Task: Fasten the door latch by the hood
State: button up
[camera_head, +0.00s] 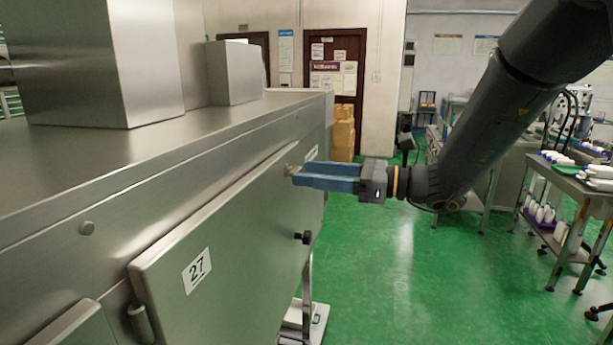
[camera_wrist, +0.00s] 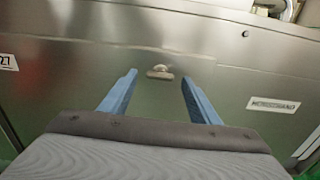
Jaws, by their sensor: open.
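The door (camera_head: 225,255) is a flat steel panel with a "27" label on the side of the machine. In the head view, the latch (camera_head: 292,169) is a small metal piece high on the door near its far edge. The latch also shows in the wrist view (camera_wrist: 160,72), ahead of and between my fingers. My gripper (camera_head: 300,176) has blue fingers and is open, its tips close to the latch. The wrist view shows the fingers (camera_wrist: 158,92) apart with nothing between them. I cannot tell whether a fingertip touches the latch.
A black knob (camera_head: 303,237) sticks out lower on the machine's side. A steel box (camera_head: 236,72) stands on the machine top. A table (camera_head: 575,185) with white bottles stands at the right. The green floor (camera_head: 400,285) between is clear.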

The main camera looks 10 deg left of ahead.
jog(key=d+b, duration=0.1)
jog(key=d, duration=0.5)
jog(key=shift+s+b, duration=0.2)
jog(key=shift+b, duration=0.2)
jog(key=s+d+f+n+g+h, duration=0.1)
jog(key=s+d+f+n+h, duration=0.1)
jog(key=s+d+f+h, duration=0.3)
jog(key=s+f+n+g+h+b, duration=0.1)
jog(key=s+f+n, duration=0.2)
jog(key=f, duration=0.5)
jog(key=s+d+f+n+g+h, duration=0.1)
jog(key=s+d+f+n+h, duration=0.1)
jog(key=s+d+f+h, duration=0.3)
jog(key=s+d+f+n+t+h+b, duration=0.1)
jog(key=s+d+f+n+t+h, duration=0.1)
jog(key=d+f+n+h, duration=0.5)
jog(key=shift+s+d+f+n+t, duration=0.25)
jog(key=shift+d+f+n+t, duration=0.35)
jog(key=shift+d+f+n, duration=1.7)
jog(key=d, duration=0.1)
jog(key=d+r, duration=0.1)
jog(key=shift+d+r, duration=0.3)
jog(key=shift+d, duration=0.05)
